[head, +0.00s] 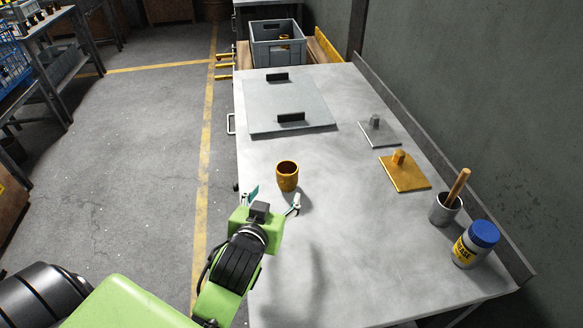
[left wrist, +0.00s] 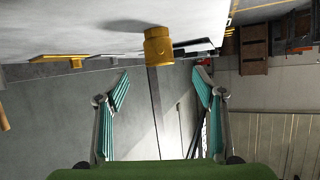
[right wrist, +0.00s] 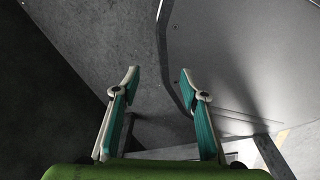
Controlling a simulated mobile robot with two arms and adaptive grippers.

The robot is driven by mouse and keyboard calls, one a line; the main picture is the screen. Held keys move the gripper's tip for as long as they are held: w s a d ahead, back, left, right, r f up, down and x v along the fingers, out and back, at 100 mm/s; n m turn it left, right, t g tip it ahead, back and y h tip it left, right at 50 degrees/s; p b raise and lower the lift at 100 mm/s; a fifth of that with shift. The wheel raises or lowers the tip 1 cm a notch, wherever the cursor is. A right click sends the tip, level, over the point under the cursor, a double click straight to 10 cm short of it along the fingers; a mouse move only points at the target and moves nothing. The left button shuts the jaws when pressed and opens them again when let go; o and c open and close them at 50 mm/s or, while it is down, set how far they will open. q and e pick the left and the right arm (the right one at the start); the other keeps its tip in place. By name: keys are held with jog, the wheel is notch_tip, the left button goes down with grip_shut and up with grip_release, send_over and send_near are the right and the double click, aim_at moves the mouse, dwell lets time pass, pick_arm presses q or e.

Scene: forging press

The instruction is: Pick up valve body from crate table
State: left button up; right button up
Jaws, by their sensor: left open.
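A brass-coloured, hollow cylindrical piece, which looks like a valve body (head: 287,178), stands upright on the grey metal table (head: 345,165), near its left edge. My left gripper (head: 274,197) is open and empty, on the near side of this piece. Its fingers are apart and point towards it. In the left wrist view the brass piece (left wrist: 158,47) shows beyond the fingertips, roughly centred between them, and appears inverted. My right gripper (right wrist: 159,82) shows only in the right wrist view; its fingers are apart with nothing between them.
A grey crate (head: 262,54) with brass pieces inside stands beyond the table's far end. A grey plate with two black handles (head: 288,97), a silver plate (head: 380,135), an orange plate (head: 405,175), a cup (head: 443,211) and a blue-lidded jar (head: 472,246) are on the table. A wall runs along the right.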

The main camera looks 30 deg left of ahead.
aim_at(285, 178)
pick_arm(q)
jog(key=shift+n, duration=0.3)
jog(key=x, duration=0.7)
jog(key=shift+w+r, duration=0.2)
jog(key=shift+w, duration=0.3)
jog(key=shift+w+a+f+p, duration=0.1)
jog(key=shift+w+p, duration=0.05)
jog(key=shift+w, duration=0.2)
jog(key=shift+w+a+f+p, duration=0.1)
jog(key=shift+w+f+p, duration=0.05)
jog(key=shift+w, duration=0.2)
jog(key=x, duration=0.4)
jog(key=shift+w, duration=0.15)
pick_arm(e)
jog(key=shift+w+a+r, duration=0.2)
jog(key=shift+a+r, duration=0.2)
jog(key=shift+r, duration=0.1)
pick_arm(q)
jog(key=c, duration=1.6)
jog(key=shift+o, duration=0.2)
pick_arm(e)
jog(key=shift+s+d, duration=0.1)
jog(key=shift+d, duration=0.05)
